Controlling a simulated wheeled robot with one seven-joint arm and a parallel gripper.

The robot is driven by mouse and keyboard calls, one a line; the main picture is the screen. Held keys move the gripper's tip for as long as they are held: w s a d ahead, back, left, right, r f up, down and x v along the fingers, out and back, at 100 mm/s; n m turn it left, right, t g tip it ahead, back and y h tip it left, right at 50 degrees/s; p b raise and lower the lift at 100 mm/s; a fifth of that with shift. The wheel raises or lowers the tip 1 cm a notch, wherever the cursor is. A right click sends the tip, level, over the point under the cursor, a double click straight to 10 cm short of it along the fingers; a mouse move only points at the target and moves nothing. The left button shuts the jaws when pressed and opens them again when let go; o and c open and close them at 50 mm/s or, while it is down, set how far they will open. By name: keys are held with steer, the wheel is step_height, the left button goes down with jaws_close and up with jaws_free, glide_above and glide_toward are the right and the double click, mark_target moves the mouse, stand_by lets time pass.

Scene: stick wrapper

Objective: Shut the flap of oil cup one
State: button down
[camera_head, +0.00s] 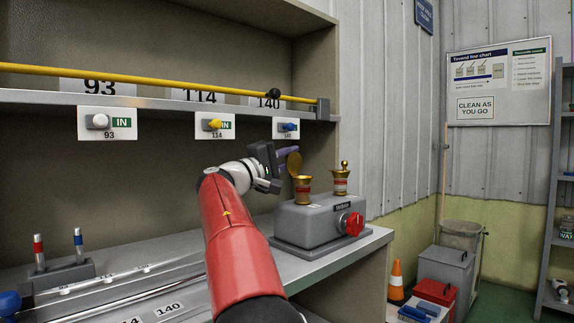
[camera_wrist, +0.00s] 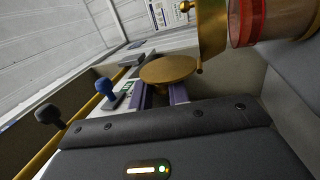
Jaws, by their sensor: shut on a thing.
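Two brass oil cups with red bands stand on a grey machine (camera_head: 316,222). The left cup (camera_head: 303,188) has its round brass flap (camera_head: 294,163) tipped up and open; I take it as oil cup one, though no cup number is readable. The right cup (camera_head: 341,182) is capped, with a knob on top. My gripper (camera_head: 288,151) is left of the open flap, its purple fingers at it. In the wrist view the fingers (camera_wrist: 160,95) close around a brass part under the flap (camera_wrist: 168,69). The cup's flared rim (camera_wrist: 211,30) shows beside it.
A yellow rod (camera_head: 150,77) with a black knob (camera_head: 274,94) runs along the shelf behind my gripper. A blue knob (camera_head: 291,127) on the label plate is close by. A red knob (camera_head: 353,223) is on the machine's front. The bench's left stretch holds a small rack (camera_head: 62,275).

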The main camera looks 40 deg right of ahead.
mark_target(301, 159)
steer(key=m, duration=0.2)
steer(key=s+m+g+b, duration=0.1)
steer(key=m, duration=0.1)
steer(key=m+g, duration=0.1)
steer(key=m, duration=0.1)
steer(key=shift+s+y, duration=0.3)
steer(key=shift+s, duration=0.1)
steer(key=m, duration=0.2)
steer(key=s+m+g+y+b, duration=0.1)
steer(key=m, duration=0.1)
steer(key=s+m, duration=0.1)
steer(key=m, duration=0.1)
steer(key=shift+d+f, duration=0.15)
steer(key=shift+f, duration=0.05)
steer(key=m, duration=0.2)
steer(key=s+f+m+g+y+b, duration=0.1)
steer(key=m, duration=0.1)
steer(key=shift+s, duration=0.1)
steer(key=shift+s+f+m+y+b, duration=0.15)
steer(key=shift+f+m+y, duration=0.1)
steer(key=shift+m, duration=0.35)
steer(key=shift+s+f+m+y+b, duration=0.1)
steer(key=shift+s+m+y, duration=0.1)
steer(key=shift+m, duration=0.4)
steer(key=shift+s+f+m+y+b, duration=0.1)
steer(key=shift+f+m+y, duration=0.15)
steer(key=shift+m, duration=0.35)
steer(key=shift+d, duration=0.1)
